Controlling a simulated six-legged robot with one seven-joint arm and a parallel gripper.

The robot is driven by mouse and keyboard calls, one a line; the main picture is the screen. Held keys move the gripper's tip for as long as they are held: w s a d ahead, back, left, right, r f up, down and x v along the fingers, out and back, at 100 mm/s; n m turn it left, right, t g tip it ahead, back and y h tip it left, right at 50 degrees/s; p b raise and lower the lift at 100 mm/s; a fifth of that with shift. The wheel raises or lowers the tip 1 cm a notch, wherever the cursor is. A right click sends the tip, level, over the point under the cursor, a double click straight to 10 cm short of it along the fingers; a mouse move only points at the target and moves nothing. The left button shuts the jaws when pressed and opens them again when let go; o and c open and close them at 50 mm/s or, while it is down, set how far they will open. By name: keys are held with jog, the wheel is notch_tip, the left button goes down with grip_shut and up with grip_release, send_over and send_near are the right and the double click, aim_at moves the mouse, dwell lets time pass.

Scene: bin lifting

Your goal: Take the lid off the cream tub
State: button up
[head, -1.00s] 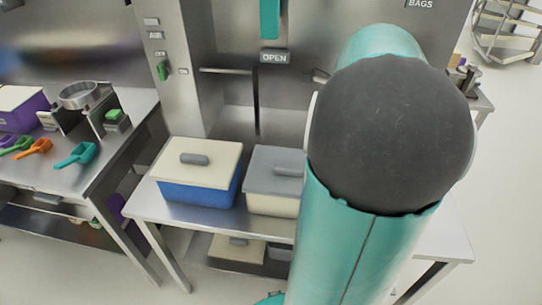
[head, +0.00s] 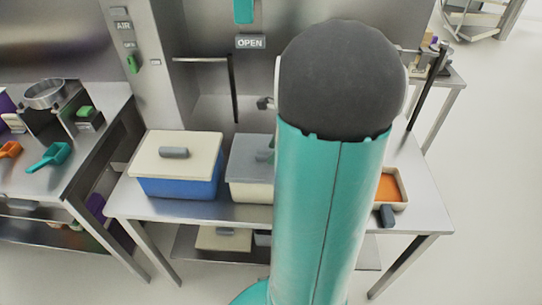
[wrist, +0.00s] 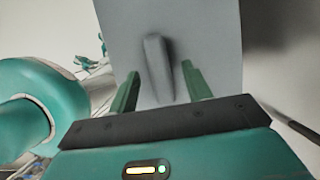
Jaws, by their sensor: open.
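The cream tub (head: 248,192) stands on the steel table in the head view, partly hidden behind my arm. Its grey lid (head: 243,155) is on it. In the wrist view the grey lid (wrist: 205,35) fills the upper middle, with its raised grey bar handle (wrist: 155,66) pointing toward me. My gripper (wrist: 160,85) is open, with one green finger on each side of the handle's near end. A gap shows between the handle and each finger.
A blue tub (head: 180,188) with a cream lid stands close to the left of the cream tub. A shallow tray (head: 402,187) with orange contents sits at the right of the table (head: 425,215). A side bench with scoops is at left.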

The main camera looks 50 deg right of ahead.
jog(key=shift+w+a+f, duration=0.1)
jog(key=shift+f, duration=0.35)
jog(key=shift+c, duration=0.2)
grip_shut()
jog(key=shift+r, duration=0.1)
